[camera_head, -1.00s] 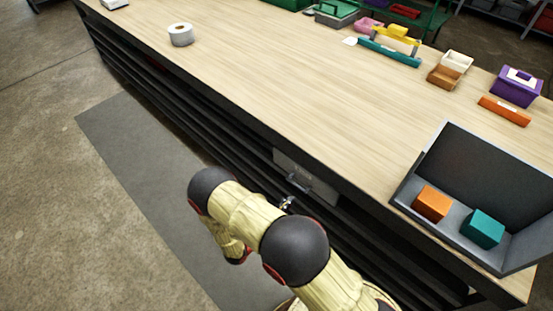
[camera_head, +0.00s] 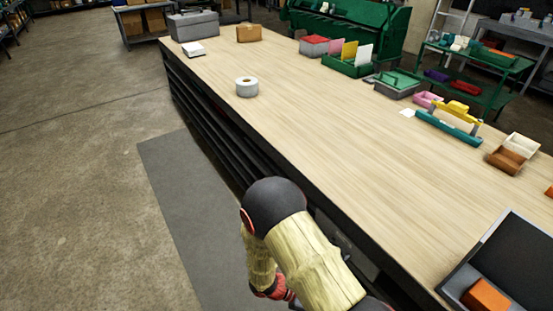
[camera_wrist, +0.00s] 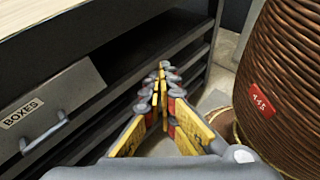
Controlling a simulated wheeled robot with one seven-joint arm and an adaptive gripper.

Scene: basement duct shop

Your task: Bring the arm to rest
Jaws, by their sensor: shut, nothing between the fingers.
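My gripper (camera_wrist: 163,72) shows in the wrist view with its yellow and grey fingers drawn together and nothing between them. It is in front of the workbench's dark shelved side, below the top. In the head view my arm is folded low at the bottom middle, beside the bench's near edge. The gripper itself is mostly hidden there behind the arm.
The long wooden workbench (camera_head: 300,120) has a tape roll (camera_head: 246,87), a teal-and-yellow carrier (camera_head: 450,124) and a dark bin (camera_head: 510,260) holding an orange block (camera_head: 486,297). A drawer labelled BOXES (camera_wrist: 45,110) is left of the fingers. Floor on the left is clear.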

